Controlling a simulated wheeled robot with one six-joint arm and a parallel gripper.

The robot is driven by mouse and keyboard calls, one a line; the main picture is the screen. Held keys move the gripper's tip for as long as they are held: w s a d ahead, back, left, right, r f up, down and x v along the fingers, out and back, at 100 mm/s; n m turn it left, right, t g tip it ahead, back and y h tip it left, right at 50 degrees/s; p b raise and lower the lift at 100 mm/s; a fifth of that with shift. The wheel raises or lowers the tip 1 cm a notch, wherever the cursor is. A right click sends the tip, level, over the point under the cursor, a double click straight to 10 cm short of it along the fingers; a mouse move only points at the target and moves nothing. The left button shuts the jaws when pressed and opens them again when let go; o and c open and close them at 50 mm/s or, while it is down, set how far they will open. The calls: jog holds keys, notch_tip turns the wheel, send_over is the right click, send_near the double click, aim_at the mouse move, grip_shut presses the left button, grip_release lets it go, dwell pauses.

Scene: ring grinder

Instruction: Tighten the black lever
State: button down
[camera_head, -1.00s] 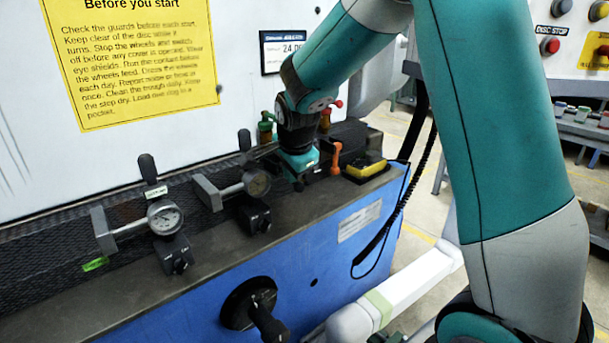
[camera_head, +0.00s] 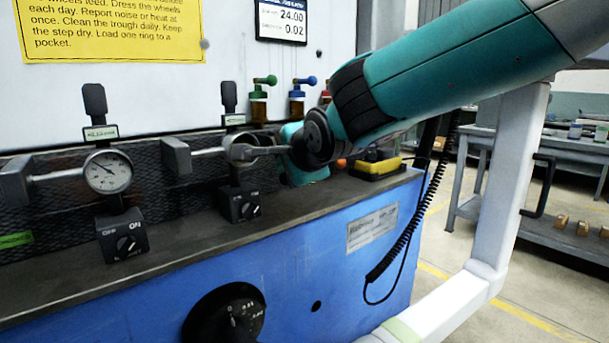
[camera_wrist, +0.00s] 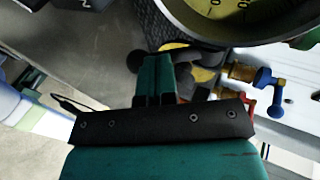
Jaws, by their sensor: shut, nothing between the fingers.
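My gripper (camera_wrist: 160,68) is shut and empty in the wrist view, its teal fingers together in front of a dark rounded knob (camera_wrist: 135,62) and yellow-and-black shapes. I cannot tell whether that knob belongs to the black lever, or whether the fingers touch it. In the head view my wrist is low over the machine's ledge, right of the second gauge, and hides the fingertips. Two upright black paddle handles, one at the left (camera_head: 95,100) and one in the middle (camera_head: 229,97), stand above the gauges. I cannot tell which black part is the task's lever.
A dial gauge (camera_head: 108,172) and switch boxes (camera_head: 123,236) line the ledge. Green (camera_head: 265,80) and blue (camera_head: 308,80) levers stand behind my wrist. A yellow-and-black block (camera_head: 376,168) sits at the ledge's right end. A large dial (camera_wrist: 235,15) is close above my fingers.

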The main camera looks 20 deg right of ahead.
aim_at(283, 176)
jog(key=f+t+b, duration=0.1)
jog(key=b, duration=0.4)
jog(key=w+f+t+b, duration=0.1)
jog(key=t+b, duration=0.1)
jog(key=b, duration=0.3)
jog(key=shift+a+f+m+y, duration=0.2)
jog(key=shift+f+m+y, duration=0.1)
jog(key=shift+f, duration=0.1)
jog(key=t+b, duration=0.1)
jog(key=b, duration=0.1)
jog(key=w+t+b, duration=0.1)
jog(key=b, duration=0.2)
jog(key=shift+a+y, duration=0.15)
jog(key=shift+y, duration=0.15)
jog(key=shift+r+t+b, duration=0.1)
jog(key=shift+t+b, duration=0.3)
jog(key=shift+b, duration=0.3)
jog(key=shift+w+r, duration=0.1)
jog(key=shift+r, duration=0.05)
jog(key=shift+s+b, duration=0.35)
jog(key=shift+b, duration=0.1)
jog(key=s+d+p, duration=0.2)
jog(key=s+p, duration=0.3)
jog(key=s, duration=0.8)
jog(key=shift+s, duration=0.15)
